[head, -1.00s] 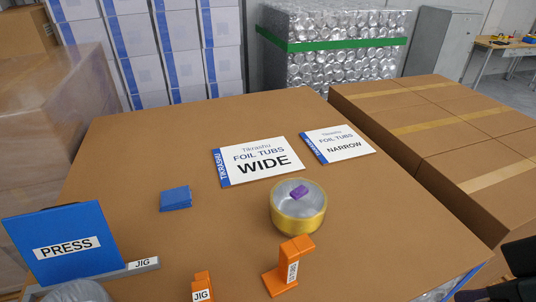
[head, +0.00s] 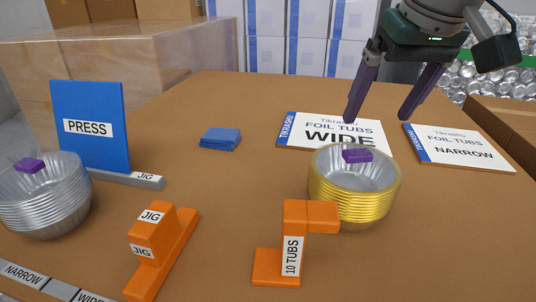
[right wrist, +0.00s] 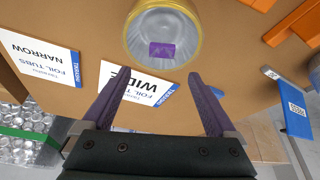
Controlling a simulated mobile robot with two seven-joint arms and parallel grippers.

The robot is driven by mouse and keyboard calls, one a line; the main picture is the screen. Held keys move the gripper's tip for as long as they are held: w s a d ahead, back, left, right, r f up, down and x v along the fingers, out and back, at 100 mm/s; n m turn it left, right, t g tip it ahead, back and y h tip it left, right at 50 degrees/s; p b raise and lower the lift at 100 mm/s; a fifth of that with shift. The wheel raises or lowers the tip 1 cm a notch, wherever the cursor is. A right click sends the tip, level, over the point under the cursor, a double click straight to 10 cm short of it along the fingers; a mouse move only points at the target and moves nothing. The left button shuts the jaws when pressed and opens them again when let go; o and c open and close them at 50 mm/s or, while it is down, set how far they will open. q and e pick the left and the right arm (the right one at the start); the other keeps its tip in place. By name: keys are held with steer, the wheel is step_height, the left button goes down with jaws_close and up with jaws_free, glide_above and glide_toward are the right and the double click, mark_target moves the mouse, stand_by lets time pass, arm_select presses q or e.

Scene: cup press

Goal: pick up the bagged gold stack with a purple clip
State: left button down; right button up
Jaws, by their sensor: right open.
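The gold stack (head: 352,203) of foil tubs stands on the brown table, right of centre in the head view, with a purple clip (head: 357,156) on its top. In the right wrist view the gold stack (right wrist: 193,28) is at the top, with the purple clip (right wrist: 161,50) inside its rim. My right gripper (head: 378,118) is open and empty, its two dark purple fingers pointing down above and behind the stack, apart from it. In the right wrist view the open fingers (right wrist: 158,78) point toward the stack. My left gripper does not show.
An orange 10 TUBS gauge (head: 293,250) stands just in front of the stack. WIDE (head: 370,130) and NARROW (head: 465,152) cards lie behind. A silver stack (head: 45,203) with a purple clip (head: 29,165), blue PRESS board (head: 90,125), orange JIG block (head: 160,250) and blue pad (head: 220,138) are left.

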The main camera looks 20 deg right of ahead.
mark_target(360, 144)
steer(key=x, duration=0.3)
steer(key=shift+w+f, duration=0.1)
steer(key=shift+f, duration=0.15)
steer(key=shift+x, duration=2.75)
steer(key=shift+a, duration=0.1)
jaws_close()
